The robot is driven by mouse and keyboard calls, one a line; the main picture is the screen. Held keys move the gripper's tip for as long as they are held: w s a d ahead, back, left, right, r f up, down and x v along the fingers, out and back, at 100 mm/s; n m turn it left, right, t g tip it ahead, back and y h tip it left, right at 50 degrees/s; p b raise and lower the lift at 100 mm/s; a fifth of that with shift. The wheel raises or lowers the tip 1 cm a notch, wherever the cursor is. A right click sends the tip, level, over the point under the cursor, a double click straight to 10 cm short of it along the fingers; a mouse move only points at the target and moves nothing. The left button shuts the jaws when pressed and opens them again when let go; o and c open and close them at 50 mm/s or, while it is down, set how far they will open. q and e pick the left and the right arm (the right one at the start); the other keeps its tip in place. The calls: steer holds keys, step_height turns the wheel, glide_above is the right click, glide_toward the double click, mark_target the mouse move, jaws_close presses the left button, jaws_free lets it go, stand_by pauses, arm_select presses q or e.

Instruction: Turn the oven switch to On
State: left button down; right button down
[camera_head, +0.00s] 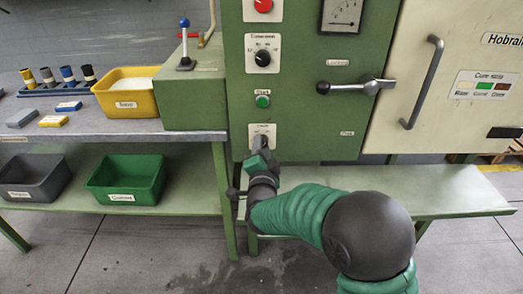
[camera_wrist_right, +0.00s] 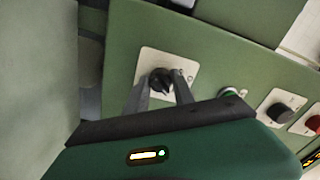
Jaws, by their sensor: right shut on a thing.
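The oven switch is a dark rotary knob on a pale plate (camera_head: 254,129) low on the green machine's front. In the right wrist view the black knob (camera_wrist_right: 161,81) sits between the two grey fingers of my right gripper (camera_wrist_right: 160,93). In the head view my right gripper (camera_head: 262,152) reaches up to the plate from below and partly hides the knob. The fingers are shut on the knob from both sides. The plate's lettering is too small to read. My left gripper is not in view.
A green button (camera_head: 263,101), a black selector knob (camera_head: 263,57) and a red knob (camera_head: 263,5) are above the switch. A black lever handle (camera_head: 345,88) is to the right. A yellow bin (camera_head: 127,108) stands on the left bench. A green shelf (camera_head: 450,190) runs below the machine.

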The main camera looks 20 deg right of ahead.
steer(key=shift+f, duration=0.15)
steer(key=c, duration=1.1)
jaws_free()
steer(key=p+v, duration=0.2)
steer(key=v, duration=1.4)
steer(key=shift+s+a, duration=0.1)
steer(key=shift+s, duration=0.3)
